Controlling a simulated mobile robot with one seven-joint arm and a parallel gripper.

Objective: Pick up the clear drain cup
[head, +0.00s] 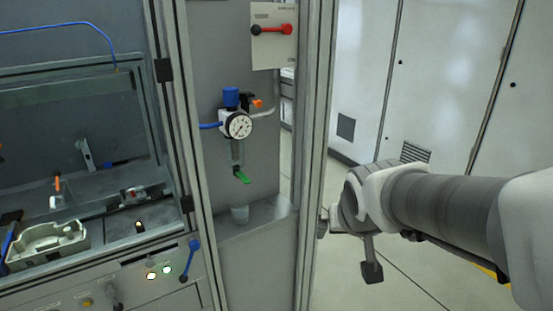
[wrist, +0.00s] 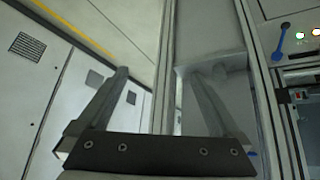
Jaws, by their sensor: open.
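The clear drain cup (head: 239,214) stands upright on a grey ledge (head: 265,216) in the cabinet bay, below the pressure regulator (head: 238,126) and its green drain valve (head: 242,177). My gripper (head: 346,250) is to the right of the cup in the head view, outside the bay, with the frame post between them. Its fingers are spread and empty. In the wrist view, my gripper (wrist: 154,75) shows both fingers apart with nothing between them. I cannot make out the cup clearly in the wrist view.
A metal frame post (head: 316,150) edges the bay's right side. A red-handled switch (head: 271,30) is above. On the left are a blue lever (head: 190,260) and a grey tray (head: 47,244). White cabinets (head: 450,80) stand behind clear floor on the right.

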